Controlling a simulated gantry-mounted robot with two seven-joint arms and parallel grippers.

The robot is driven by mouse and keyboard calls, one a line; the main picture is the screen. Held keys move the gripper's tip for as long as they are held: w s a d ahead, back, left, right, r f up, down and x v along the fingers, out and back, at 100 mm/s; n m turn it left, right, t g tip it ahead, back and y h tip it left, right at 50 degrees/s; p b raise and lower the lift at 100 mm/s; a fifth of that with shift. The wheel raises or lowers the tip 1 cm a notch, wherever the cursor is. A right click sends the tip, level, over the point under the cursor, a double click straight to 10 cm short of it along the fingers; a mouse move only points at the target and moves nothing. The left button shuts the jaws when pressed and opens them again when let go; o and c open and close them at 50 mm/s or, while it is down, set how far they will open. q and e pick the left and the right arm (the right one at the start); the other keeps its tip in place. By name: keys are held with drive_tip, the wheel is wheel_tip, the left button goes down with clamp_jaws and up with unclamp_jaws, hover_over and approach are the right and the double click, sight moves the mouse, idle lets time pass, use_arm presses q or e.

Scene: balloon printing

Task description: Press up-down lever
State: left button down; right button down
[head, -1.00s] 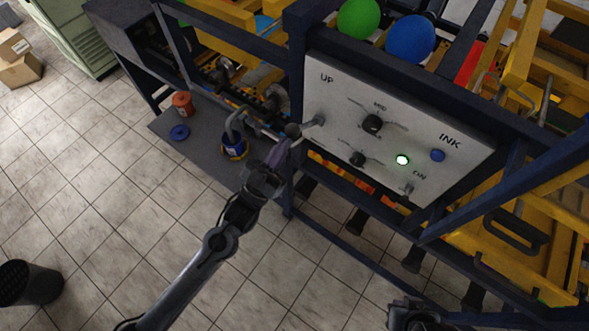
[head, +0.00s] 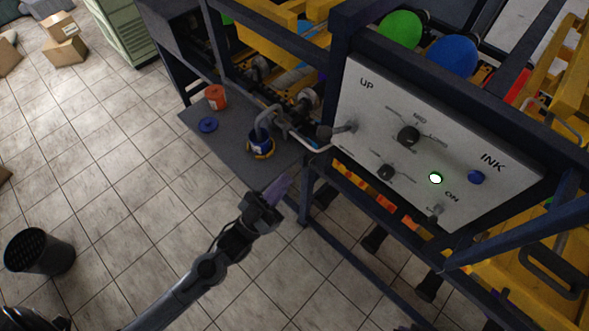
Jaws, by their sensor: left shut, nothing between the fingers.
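The up-down lever (head: 336,130) sticks out leftward from the control panel (head: 372,140), just below the UP label. It has a dark knob at its end and a metal base. My left gripper (head: 284,182) is shut and empty. In the picture it is below and left of the lever knob, with a clear gap between them, in front of the machine's lower frame. No finger touches the lever. My right gripper does not show.
A grey shelf with ink cups (head: 261,145) lies left of the lever. Blue frame bars surround the panel. A black bin (head: 40,252) stands on open floor.

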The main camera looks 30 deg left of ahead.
use_arm(q)
drive_tip(key=shift+b+v, duration=0.4)
drive_tip(key=shift+v, duration=1.45)
drive_tip(key=shift+s+r, duration=0.1)
wheel_tip(320, 180, up, 7)
drive_tip(key=n+y+p, duration=0.2)
drive_tip(key=p, duration=0.4)
drive_tip(key=s+a+f+g+y+p, duration=0.2)
drive_tip(key=s+f+g, duration=0.3)
drive_tip(key=g, duration=0.5)
drive_tip(key=s+a+f+g+y+p, duration=0.2)
drive_tip(key=s+f+g+y+p, duration=0.1)
drive_tip(key=s+g, duration=0.4)
wheel_tip(320, 180, down, 2)
drive_tip(key=g+y, duration=0.1)
drive_tip(key=g, duration=0.1)
drive_tip(key=shift+f+n+g+y, duration=0.2)
drive_tip(key=shift+n+g+y, duration=0.1)
drive_tip(key=shift+g+y, duration=0.1)
drive_tip(key=shift+s, duration=0.1)
